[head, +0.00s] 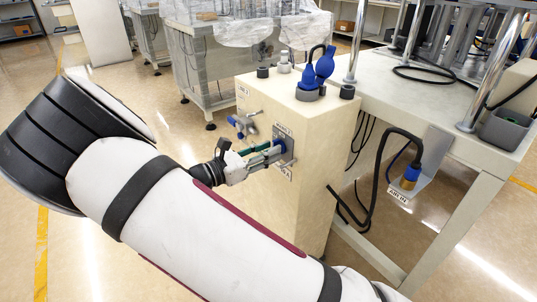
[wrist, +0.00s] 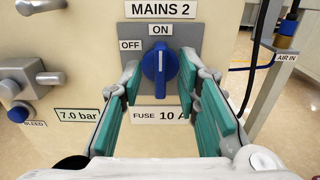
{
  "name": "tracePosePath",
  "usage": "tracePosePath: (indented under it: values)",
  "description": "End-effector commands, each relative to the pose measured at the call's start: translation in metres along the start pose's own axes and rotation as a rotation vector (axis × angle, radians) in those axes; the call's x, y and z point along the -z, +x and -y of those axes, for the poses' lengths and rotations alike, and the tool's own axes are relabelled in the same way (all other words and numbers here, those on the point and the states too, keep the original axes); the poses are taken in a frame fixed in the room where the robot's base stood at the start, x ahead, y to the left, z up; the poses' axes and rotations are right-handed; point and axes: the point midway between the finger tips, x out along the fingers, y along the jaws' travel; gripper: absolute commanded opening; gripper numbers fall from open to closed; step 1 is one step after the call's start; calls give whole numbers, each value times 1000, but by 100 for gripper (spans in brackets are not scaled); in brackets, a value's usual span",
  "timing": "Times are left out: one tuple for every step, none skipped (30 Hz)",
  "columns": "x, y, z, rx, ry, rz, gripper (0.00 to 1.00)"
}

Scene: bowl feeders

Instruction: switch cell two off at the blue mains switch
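The blue mains switch (wrist: 160,68) is a rotary knob on a grey plate under a "MAINS 2" label. Its white mark points straight up at ON; OFF is printed at the upper left. My gripper (wrist: 161,78) is open, with one teal-padded finger on each side of the knob and a visible gap on both sides. In the head view my gripper (head: 268,154) reaches the front of the beige cabinet (head: 312,190), its fingertips close to the switch plate. The knob is mostly hidden there by the fingers.
A grey valve with a blue knob (wrist: 18,113) marked BLEED sits left of the switch, near a "7.0 bar" label (wrist: 78,114). A blue air-in fitting (head: 409,178) with a black hose is at the right. Blue and black fittings stand on the cabinet top.

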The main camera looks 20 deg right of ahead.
Motion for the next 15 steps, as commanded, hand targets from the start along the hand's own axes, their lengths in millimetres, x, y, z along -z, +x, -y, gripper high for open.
tracePosePath:
  values:
    - [1, 4, 0, 1, 0, 0, 30]
    - [0, 5, 0, 1, 0, -1, 30]
    - [0, 6, 0, 1, 0, -1, 30]
    - [0, 7, 0, 1, 0, -1, 30]
    - [0, 8, 0, 0, -1, -1, 30]
    - [0, 8, 0, 0, -1, -1, 30]
    - [0, 8, 0, 0, -1, -1, 30]
    - [0, 8, 0, 0, -1, -1, 30]
    - [0, 8, 0, 0, -1, 0, 30]
    - [0, 8, 0, 0, -1, 0, 30]
    - [0, 8, 0, 0, -1, 0, 30]
    - [0, 8, 0, 0, -1, 0, 28]
    - [0, 8, 0, 0, -1, 0, 21]
    - [0, 8, 0, 0, -1, 0, 14]
    - [0, 8, 0, 0, -1, 0, 5]
